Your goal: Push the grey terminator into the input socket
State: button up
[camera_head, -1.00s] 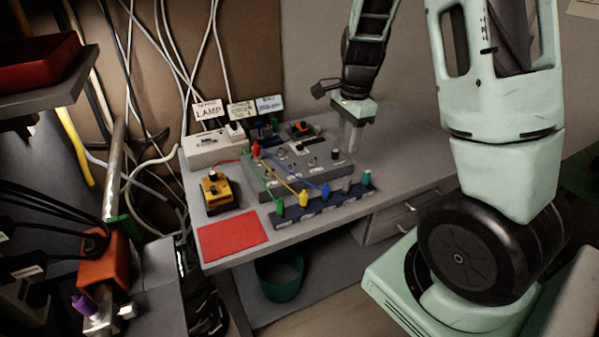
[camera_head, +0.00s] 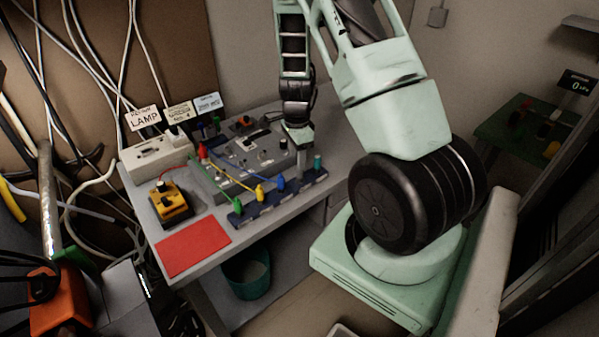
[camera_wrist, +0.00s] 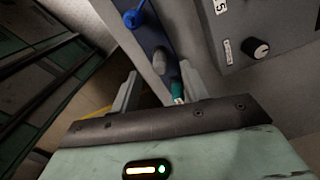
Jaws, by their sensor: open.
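My gripper (camera_head: 297,172) is open and points down over the right part of the dark blue rack (camera_head: 252,213). In the wrist view, my gripper (camera_wrist: 157,84) has its fingers apart. A grey rounded plug, apparently the grey terminator (camera_wrist: 160,60), stands in the rack just ahead of the gap between the fingertips. The teal plug (camera_wrist: 177,92) is close by the right finger. In the head view my gripper hides the grey plug. The grey control box (camera_head: 236,178) with knobs and sockets stands behind the rack. I cannot tell which socket is the input socket.
Green (camera_head: 239,205), yellow (camera_head: 259,192) and blue (camera_head: 281,182) plugs with cables stand in the rack. A bin (camera_head: 246,275) stands below the table.

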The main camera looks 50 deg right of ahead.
aim_at(300, 173)
jog(key=f, duration=0.2)
jog(key=f+p, duration=0.1)
jog(key=f, duration=0.1)
jog(key=shift+s+d, duration=0.25)
jog(key=shift+s, duration=0.05)
jog(key=shift+f, duration=0.65)
grip_shut()
